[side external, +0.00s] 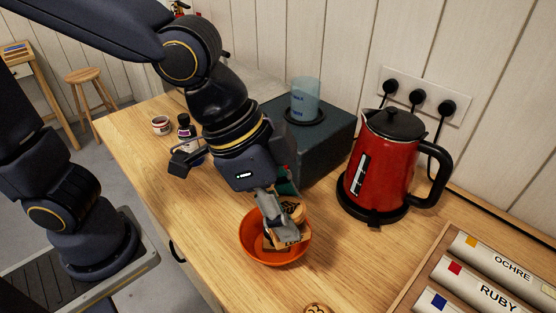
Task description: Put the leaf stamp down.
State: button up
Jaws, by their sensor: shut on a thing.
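My gripper (283,222) points down over an orange bowl (248,239) on the wooden counter. It is shut on a wooden stamp with a dark leaf-like mark (292,209), which I take to be the leaf stamp. The fingers cover part of it. Below it, a wooden piece with dark lettering (292,239) shows inside the bowl; the lettering is too small to read surely. I cannot tell whether this piece is part of the held stamp or a separate one, nor whether the held stamp touches the bowl.
A red kettle (378,165) stands right of the bowl. Behind is a dark box (325,140) with a clear blue cup (305,96). A small jar (160,125) and dark bottle (185,127) stand left. A tray of labelled rolls (490,283) and a round wooden piece (317,308) are in front.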

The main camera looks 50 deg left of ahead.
jog(key=f, duration=0.4)
jog(key=shift+s+d+f, duration=0.15)
jog(key=shift+s+f, duration=0.1)
jog(key=shift+s, duration=0.05)
jog(key=shift+w+d+f, duration=0.15)
jog(key=shift+w+f, duration=0.05)
jog(key=shift+f, duration=0.1)
jog(key=w+d+f, duration=0.2)
jog(key=w+f, duration=0.1)
jog(key=w+d+f, duration=0.3)
jog(key=w, duration=0.1)
jog(key=w+d+f, duration=0.3)
jog(key=shift+w+f, duration=0.4)
jog(key=shift+f, duration=1.55)
jog(key=shift+f, duration=0.15)
jog(key=o, duration=1.1)
jog(key=shift+o, duration=0.2)
